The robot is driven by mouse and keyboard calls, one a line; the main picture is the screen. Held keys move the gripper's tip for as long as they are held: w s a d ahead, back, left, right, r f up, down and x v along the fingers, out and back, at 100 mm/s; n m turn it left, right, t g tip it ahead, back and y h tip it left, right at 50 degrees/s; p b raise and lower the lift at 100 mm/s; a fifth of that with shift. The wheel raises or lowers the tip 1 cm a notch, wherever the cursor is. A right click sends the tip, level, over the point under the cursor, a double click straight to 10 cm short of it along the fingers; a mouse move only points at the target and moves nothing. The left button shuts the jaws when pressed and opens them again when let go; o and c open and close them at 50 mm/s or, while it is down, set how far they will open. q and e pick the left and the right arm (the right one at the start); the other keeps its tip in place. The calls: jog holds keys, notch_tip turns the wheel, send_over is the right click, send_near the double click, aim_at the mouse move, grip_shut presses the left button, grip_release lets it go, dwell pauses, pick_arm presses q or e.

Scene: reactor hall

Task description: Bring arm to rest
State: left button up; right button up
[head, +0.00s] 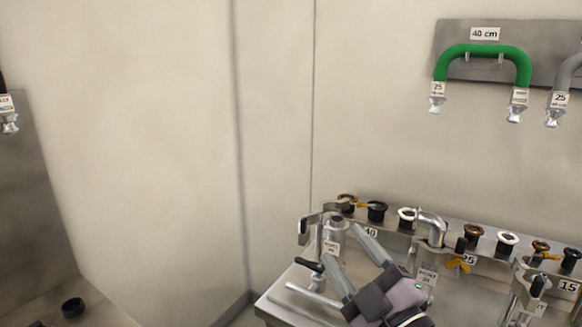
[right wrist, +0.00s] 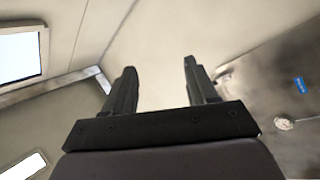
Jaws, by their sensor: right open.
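My right gripper (head: 350,260) is in the lower middle of the head view, in front of the metal bench with fittings. Its two grey fingers point up and to the left and stand apart. In the right wrist view the two dark fingers (right wrist: 156,85) are spread with nothing between them, only pale wall behind. In the head view a metal fitting with a label (head: 333,235) shows close to the fingertips; I cannot tell whether they touch. My left gripper is in neither view.
The steel bench (head: 277,293) carries a row of rings and clamps, with number plates such as 40 (head: 370,232) and 15 (head: 568,286). A green hose (head: 484,49) hangs on a wall panel above, beside a grey hose (head: 569,72). A dark ring (head: 73,307) lies lower left. The wall area between is clear.

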jog(key=s+d+f+m+g+h, duration=0.3)
jog(key=d+f+m+h, duration=0.15)
jog(key=f, duration=0.45)
jog(key=s+d+f+m+g+h, duration=0.3)
jog(key=d+f+m+h, duration=0.15)
jog(key=f, duration=0.45)
jog(key=s+d+f+m+g, duration=0.25)
jog(key=s+f+g, duration=0.3)
jog(key=s, duration=0.45)
jog(key=s+d+f+m+g, duration=0.2)
jog(key=s+d+f+g, duration=0.15)
jog(key=s+f, duration=0.45)
jog(key=w+a+f+t+y, duration=0.1)
jog(key=w+a+f+t, duration=0.2)
jog(key=w+f+t, duration=0.2)
jog(key=shift+w+f+t+y, duration=0.15)
jog(key=shift+f+t+y, duration=0.25)
jog(key=shift+f+t, duration=0.3)
